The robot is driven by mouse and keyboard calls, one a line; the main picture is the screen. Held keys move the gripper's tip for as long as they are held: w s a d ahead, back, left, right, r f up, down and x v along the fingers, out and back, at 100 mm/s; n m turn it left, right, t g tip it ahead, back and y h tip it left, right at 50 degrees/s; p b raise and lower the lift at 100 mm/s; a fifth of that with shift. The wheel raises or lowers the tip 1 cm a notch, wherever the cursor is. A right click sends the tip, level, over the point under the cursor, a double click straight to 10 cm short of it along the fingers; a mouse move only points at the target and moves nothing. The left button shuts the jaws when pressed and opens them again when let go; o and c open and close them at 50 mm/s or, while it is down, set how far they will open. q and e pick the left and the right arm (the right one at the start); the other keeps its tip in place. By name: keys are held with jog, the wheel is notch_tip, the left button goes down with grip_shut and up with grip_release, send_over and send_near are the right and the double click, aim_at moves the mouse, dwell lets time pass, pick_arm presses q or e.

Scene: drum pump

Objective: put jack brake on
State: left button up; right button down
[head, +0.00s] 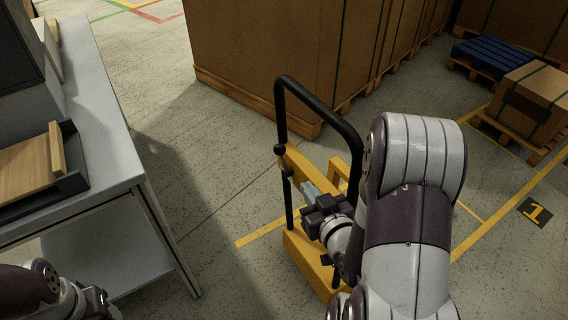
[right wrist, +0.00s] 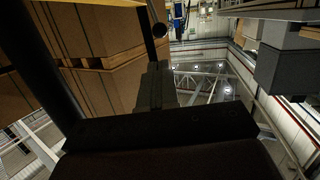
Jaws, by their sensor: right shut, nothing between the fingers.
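The jack (head: 297,255) is yellow with a tall black loop handle (head: 319,103) and stands on the floor in the head view. Two small black knobs (head: 279,149) show by its left post; I cannot tell for sure which part is the brake. My right gripper (head: 307,187) is shut and empty, its grey fingers beside the jack's yellow upright, within the handle's outline. In the right wrist view the shut fingers (right wrist: 155,86) are close to a black handle bar (right wrist: 55,60). Contact cannot be told. My left arm shows at the lower left; its fingers are not clear.
A grey table (head: 105,100) with a wooden board (head: 25,168) in a dark tray stands at left. Large cardboard boxes (head: 262,60) on pallets are behind the jack. A blue pallet (head: 490,55) and a smaller box (head: 537,98) are at right. Floor between table and jack is clear.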

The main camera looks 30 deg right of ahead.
aim_at(282, 152)
jog(key=shift+w, duration=0.1)
pick_arm(q)
notch_tip(282, 152, down, 2)
jog(key=shift+f+b, duration=0.25)
jog(key=shift+b, duration=1)
pick_arm(e)
jog(key=x, duration=1.3)
jog(key=shift+w, duration=0.45)
